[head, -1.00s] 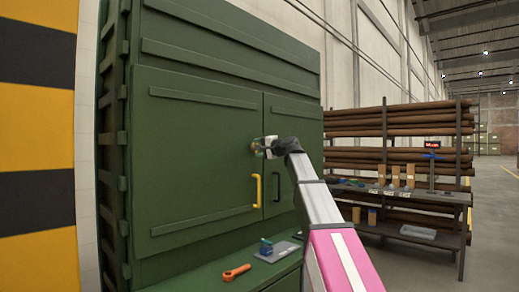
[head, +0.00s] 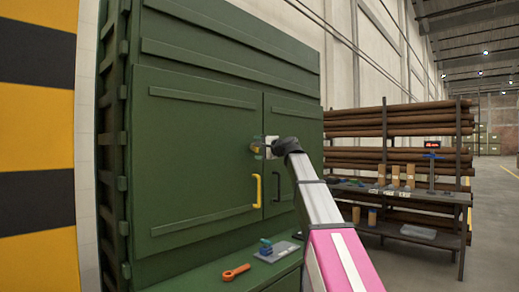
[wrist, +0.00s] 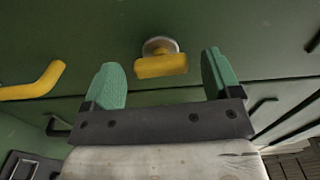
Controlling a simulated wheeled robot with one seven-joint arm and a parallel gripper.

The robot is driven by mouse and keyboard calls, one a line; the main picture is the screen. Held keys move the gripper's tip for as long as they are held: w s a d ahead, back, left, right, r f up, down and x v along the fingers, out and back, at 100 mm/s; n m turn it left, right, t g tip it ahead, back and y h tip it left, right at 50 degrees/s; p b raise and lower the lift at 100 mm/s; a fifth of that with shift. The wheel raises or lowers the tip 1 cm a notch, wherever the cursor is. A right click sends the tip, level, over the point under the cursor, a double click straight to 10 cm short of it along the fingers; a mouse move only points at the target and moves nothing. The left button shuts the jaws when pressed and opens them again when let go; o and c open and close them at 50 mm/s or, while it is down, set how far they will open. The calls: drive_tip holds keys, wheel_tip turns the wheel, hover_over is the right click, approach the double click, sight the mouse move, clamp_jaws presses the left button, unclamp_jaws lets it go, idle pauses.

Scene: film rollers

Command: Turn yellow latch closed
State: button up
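The yellow latch (wrist: 161,66) is a short bar on a round grey metal base, fixed to the green cabinet door. In the wrist view it lies crosswise between and just beyond my fingertips. My gripper (wrist: 167,75) is open, with one green finger pad on each side of the latch, and I see no contact. In the head view my gripper (head: 262,148) is at the cabinet front near the door seam, and it largely hides the latch. The yellow door handle (head: 257,190) is below it and also shows at the left in the wrist view (wrist: 35,84).
A black handle (head: 277,187) is on the right door. An orange tool (head: 236,272) and a grey plate (head: 279,251) with a blue-green item lie on the ledge below. A rack of brown rolls (head: 400,118) and a bench (head: 420,193) stand to the right.

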drive_tip(key=shift+s, duration=0.1)
drive_tip(key=v, duration=1)
drive_tip(key=shift+s+d, duration=0.2)
drive_tip(key=shift+d, duration=0.1)
